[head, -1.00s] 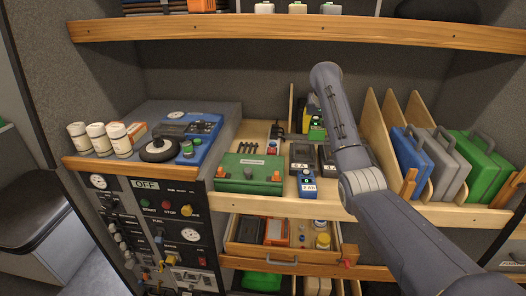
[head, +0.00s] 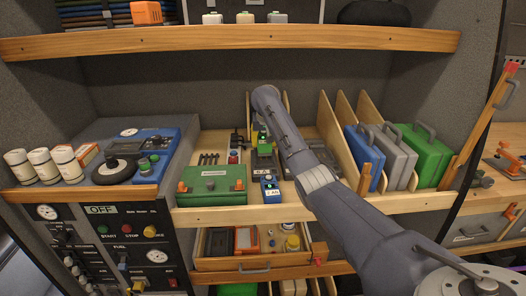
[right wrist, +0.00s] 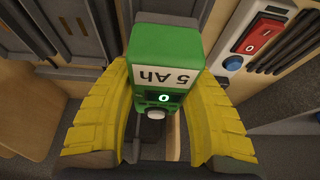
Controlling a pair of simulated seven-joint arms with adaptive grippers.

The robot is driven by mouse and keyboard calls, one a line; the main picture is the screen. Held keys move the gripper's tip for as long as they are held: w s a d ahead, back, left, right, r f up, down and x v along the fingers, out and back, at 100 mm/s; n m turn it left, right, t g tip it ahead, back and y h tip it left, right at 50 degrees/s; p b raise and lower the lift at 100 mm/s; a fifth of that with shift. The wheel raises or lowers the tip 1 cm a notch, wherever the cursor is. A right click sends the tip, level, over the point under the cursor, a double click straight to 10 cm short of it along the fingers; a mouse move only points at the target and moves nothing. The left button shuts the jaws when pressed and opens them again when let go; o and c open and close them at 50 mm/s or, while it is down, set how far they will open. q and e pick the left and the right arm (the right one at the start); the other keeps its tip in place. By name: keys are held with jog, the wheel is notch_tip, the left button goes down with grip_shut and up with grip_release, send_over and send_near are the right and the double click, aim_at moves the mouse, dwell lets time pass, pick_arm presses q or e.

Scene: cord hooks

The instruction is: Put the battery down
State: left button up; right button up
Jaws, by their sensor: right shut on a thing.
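The battery, a green block marked 5 Ah (right wrist: 163,48) with a small lit display, sits between the yellow fingers of my right gripper (right wrist: 162,85) in the right wrist view. The fingers are shut on its two sides. In the head view the green battery (head: 263,139) shows just left of my grey right arm, above the dark charger area at the back of the wooden shelf. The arm hides part of this spot; I cannot tell whether the battery touches anything below. A blue battery-like block (head: 270,188) stands at the shelf front. My left gripper is not in view.
A green box with orange terminals (head: 211,184) stands left of the chargers. Wooden dividers with blue, grey and green cases (head: 421,154) stand to the right. An open drawer (head: 252,264) juts out below. An upper shelf (head: 230,38) overhangs the area.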

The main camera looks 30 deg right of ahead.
aim_at(264, 140)
jog(key=shift+f, duration=2)
jog(key=shift+f, duration=0.1)
jog(key=o, duration=1.5)
jog(key=shift+f, duration=0.1)
jog(key=v, duration=1.2)
jog(key=shift+d+r, duration=0.1)
jog(key=shift+r, duration=0.1)
